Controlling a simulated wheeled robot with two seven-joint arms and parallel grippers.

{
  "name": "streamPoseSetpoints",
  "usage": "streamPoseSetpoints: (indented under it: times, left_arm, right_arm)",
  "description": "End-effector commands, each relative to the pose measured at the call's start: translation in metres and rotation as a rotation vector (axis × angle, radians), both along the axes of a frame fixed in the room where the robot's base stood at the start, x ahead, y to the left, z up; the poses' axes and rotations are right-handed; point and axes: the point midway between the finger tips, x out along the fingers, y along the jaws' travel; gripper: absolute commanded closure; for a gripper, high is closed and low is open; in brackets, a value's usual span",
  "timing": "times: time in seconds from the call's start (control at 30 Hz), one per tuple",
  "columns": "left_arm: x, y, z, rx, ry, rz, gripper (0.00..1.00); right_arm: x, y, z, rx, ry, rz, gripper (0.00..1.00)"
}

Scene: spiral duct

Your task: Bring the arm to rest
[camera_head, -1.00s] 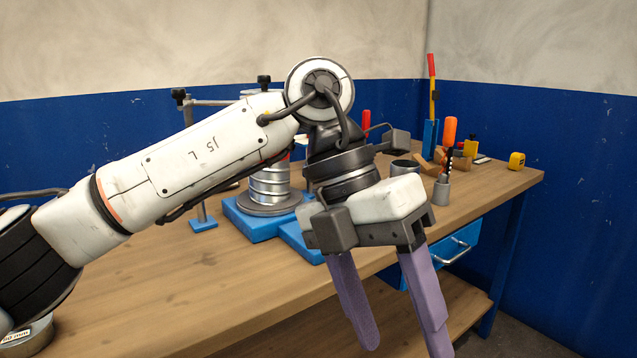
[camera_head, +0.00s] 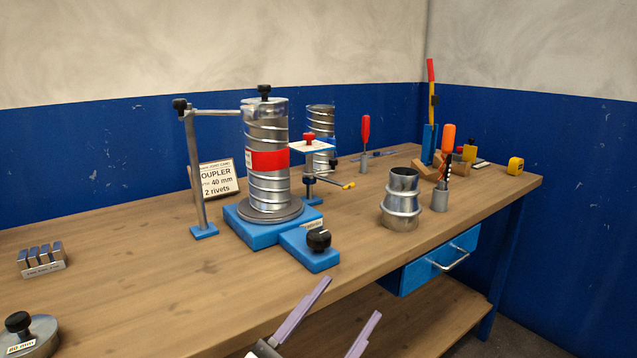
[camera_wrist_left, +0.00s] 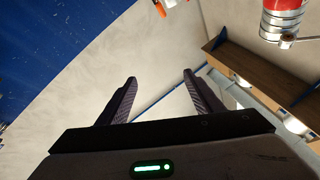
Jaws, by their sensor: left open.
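My left gripper (camera_head: 336,322) shows at the bottom edge of the head view, in front of the bench's front edge. Its two purple fingers are apart, with nothing between them. The rest of the left arm is out of the head view. In the left wrist view the fingers (camera_wrist_left: 163,100) are also spread and empty, with wall and bench edge beyond them. My right gripper is not in view.
A spiral duct (camera_head: 268,190) with a red band stands upright on a blue base (camera_head: 250,233) on the wooden bench (camera_head: 150,280). A metal coupler (camera_head: 401,200) stands to its right. A screwdriver and other tools stand farther right. The bench front is mostly clear.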

Motion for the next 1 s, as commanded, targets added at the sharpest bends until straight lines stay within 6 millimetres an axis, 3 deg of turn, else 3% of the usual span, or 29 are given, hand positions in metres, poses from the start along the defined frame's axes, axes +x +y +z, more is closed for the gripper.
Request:
streamPoseSetpoints:
  times: [0.03, 0.13, 0.23, 0.4, 0.5, 0.6, 0.7, 0.8, 1.0]
  left_arm:
    - [0.001, 0.019, -0.035, -0.008, 0.126, 0.06, 0.4]
    - [-0.004, 0.055, -0.103, -0.006, 0.354, 0.167, 0.4]
    - [-0.025, 0.089, -0.169, 0.009, 0.571, 0.256, 0.4]
    - [-0.09, 0.138, -0.269, 0.053, 0.92, 0.37, 0.4]
    - [-0.135, 0.16, -0.312, 0.083, 1.092, 0.414, 0.4]
    - [-0.173, 0.175, -0.34, 0.107, 1.22, 0.44, 0.4]
    - [-0.199, 0.184, -0.356, 0.123, 1.3, 0.455, 0.4]
    - [-0.211, 0.188, -0.362, 0.131, 1.338, 0.46, 0.4]
    - [-0.213, 0.189, -0.364, 0.134, 1.345, 0.462, 0.4]
  right_arm:
    - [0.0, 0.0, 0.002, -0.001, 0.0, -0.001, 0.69]
    - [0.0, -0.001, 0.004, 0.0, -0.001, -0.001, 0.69]
    - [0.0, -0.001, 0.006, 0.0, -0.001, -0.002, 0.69]
    - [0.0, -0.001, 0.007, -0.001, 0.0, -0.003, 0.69]
    - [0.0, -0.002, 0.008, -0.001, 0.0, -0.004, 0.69]
    - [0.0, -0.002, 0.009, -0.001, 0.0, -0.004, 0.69]
    - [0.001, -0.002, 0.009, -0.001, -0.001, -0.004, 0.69]
    - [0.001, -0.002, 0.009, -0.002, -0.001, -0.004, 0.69]
    - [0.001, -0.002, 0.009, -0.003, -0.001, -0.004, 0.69]
